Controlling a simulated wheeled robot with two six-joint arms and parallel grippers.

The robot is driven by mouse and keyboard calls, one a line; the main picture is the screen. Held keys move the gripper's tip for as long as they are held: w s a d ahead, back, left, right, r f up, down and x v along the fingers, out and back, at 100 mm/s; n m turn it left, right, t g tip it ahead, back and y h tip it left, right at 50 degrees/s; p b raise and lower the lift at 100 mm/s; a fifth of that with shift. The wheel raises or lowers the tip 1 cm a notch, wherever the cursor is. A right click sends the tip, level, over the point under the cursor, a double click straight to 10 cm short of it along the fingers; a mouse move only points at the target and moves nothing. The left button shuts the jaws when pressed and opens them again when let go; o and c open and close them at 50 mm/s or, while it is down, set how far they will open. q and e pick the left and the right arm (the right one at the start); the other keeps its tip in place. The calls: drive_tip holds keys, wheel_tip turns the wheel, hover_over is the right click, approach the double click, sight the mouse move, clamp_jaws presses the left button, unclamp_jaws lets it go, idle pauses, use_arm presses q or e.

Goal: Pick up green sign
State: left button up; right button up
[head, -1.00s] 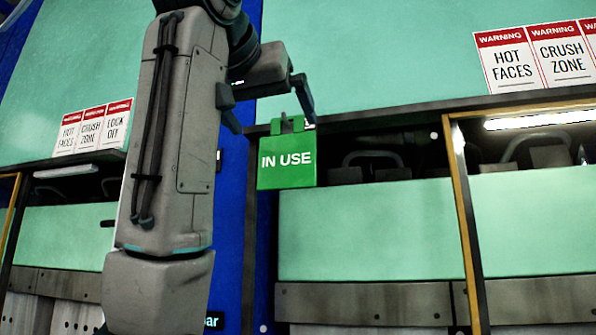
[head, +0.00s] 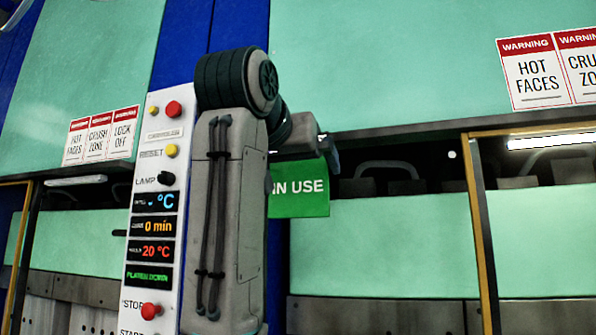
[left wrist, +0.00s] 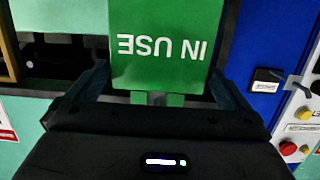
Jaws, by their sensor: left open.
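The green sign (head: 305,195) reads "IN USE" and hangs at the front of the press, partly hidden behind my left arm in the head view. In the left wrist view, the green sign (left wrist: 165,45) appears upside down, with its narrow tabs toward the gripper body. My left gripper (head: 322,155) is at the sign's upper edge. In the left wrist view, the left gripper (left wrist: 160,72) is open, with one finger on each side of the sign and gaps between. My right gripper is not in view.
A control panel (head: 153,220) with buttons and readouts stands left of my arm. Mint press doors (head: 385,245) lie to the right, below a dark opening. Warning signs (head: 540,72) are on the upper panel. A yellow frame post (head: 483,225) stands at the right.

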sight(297, 167)
use_arm(q)
drive_tip(key=p+x, duration=0.1)
drive_tip(key=x, duration=0.2)
drive_tip(key=shift+w+d+f, duration=0.1)
drive_tip(key=shift+w+d, duration=0.05)
drive_tip(key=shift+w, duration=0.15)
drive_tip(key=shift+s, duration=0.1)
drive_tip(key=shift+s, duration=0.1)
drive_tip(key=c, duration=0.7)
